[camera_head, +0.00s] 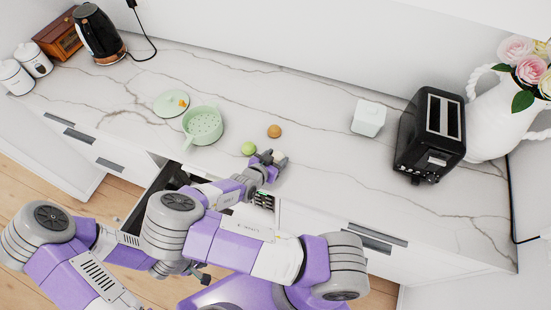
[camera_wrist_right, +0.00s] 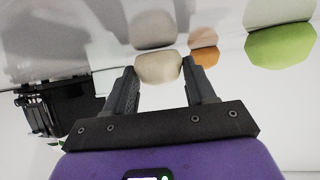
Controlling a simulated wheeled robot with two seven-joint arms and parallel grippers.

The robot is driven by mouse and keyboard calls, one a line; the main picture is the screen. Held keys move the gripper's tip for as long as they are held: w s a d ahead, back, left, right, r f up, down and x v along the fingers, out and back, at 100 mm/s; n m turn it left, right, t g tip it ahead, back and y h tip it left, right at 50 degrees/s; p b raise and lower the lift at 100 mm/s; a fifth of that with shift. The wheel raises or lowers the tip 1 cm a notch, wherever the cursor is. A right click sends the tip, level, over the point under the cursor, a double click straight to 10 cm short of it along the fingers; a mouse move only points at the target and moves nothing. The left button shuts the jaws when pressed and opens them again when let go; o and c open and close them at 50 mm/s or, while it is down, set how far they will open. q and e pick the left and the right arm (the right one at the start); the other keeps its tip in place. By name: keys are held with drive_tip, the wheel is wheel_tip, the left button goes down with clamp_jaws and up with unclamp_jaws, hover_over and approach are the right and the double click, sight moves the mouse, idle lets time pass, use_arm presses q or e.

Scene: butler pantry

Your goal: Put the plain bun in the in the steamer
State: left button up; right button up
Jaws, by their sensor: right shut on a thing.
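The plain bun (camera_wrist_right: 158,67) is pale cream and sits between the fingertips of my right gripper in the right wrist view. In the head view the bun (camera_head: 281,156) is partly hidden by the fingers. My right gripper (camera_head: 273,158) is shut on it, low over the counter near the front edge. The steamer (camera_head: 204,126) is a pale green pot with holes in its base and a handle, open and left of the gripper. My left gripper (camera_head: 200,276) shows only as a small dark part low in the head view.
A green bun (camera_head: 248,148) lies just left of my right gripper and a brown bun (camera_head: 274,131) behind it. A pale box (camera_head: 369,118), a black toaster (camera_head: 430,135) and a white vase stand at right. A front drawer (camera_head: 158,190) is open below.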

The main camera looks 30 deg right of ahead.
drive_tip(key=shift+f, duration=0.15)
drive_tip(key=o, duration=1)
